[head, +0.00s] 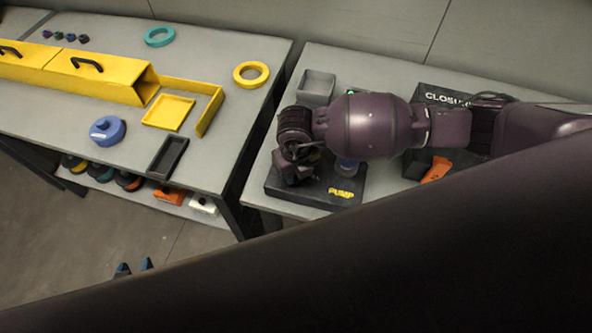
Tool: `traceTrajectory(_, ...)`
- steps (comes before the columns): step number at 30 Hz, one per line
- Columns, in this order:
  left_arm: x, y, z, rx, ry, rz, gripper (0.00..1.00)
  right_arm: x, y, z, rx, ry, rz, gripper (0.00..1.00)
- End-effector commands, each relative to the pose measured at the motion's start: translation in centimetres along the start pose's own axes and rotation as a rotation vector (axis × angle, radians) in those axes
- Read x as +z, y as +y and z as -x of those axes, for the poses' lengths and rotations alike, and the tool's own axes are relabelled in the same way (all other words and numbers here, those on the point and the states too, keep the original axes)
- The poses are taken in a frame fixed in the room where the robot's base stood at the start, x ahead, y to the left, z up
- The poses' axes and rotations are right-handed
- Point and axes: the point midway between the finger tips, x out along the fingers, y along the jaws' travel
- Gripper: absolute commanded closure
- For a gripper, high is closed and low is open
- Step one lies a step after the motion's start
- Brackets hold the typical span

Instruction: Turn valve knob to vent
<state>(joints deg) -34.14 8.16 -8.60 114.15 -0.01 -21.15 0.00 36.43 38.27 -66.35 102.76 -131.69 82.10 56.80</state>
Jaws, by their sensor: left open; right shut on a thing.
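The black pump block (318,196), marked PUMP in yellow, sits on the right table. My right gripper (297,176) reaches in from the right and points down over the left part of this block. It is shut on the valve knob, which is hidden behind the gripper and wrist. A small blue round part (347,167) shows on the block just right of the gripper, partly under my arm. The knob's angle cannot be seen. My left gripper (134,268) shows only as two dark fingertips, apart and empty, low in the picture over the floor.
A grey bin (316,86) stands behind my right wrist. A black panel marked CLOSU (440,96) and an orange tool (437,170) lie to the right. The left table holds a yellow trough (75,72), rings, a blue spool (107,129) and a black tray (167,156). A gap separates the tables.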

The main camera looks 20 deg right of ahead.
Motion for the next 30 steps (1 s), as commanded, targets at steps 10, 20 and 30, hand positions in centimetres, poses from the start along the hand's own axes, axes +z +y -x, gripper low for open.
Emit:
traceTrajectory(10,0.45,-0.03,0.15,-0.001,-0.007,0.001,0.57,0.05,-0.02,0.06,0.000,-0.002,0.026,0.89)
traceTrajectory(20,0.81,-0.05,0.27,-0.002,-0.014,0.001,0.57,0.04,-0.02,0.06,0.000,-0.001,0.025,0.47)
traceTrajectory(30,0.54,-0.03,0.10,-0.001,-0.009,0.000,0.57,0.03,-0.02,0.13,0.000,-0.001,0.024,0.39)
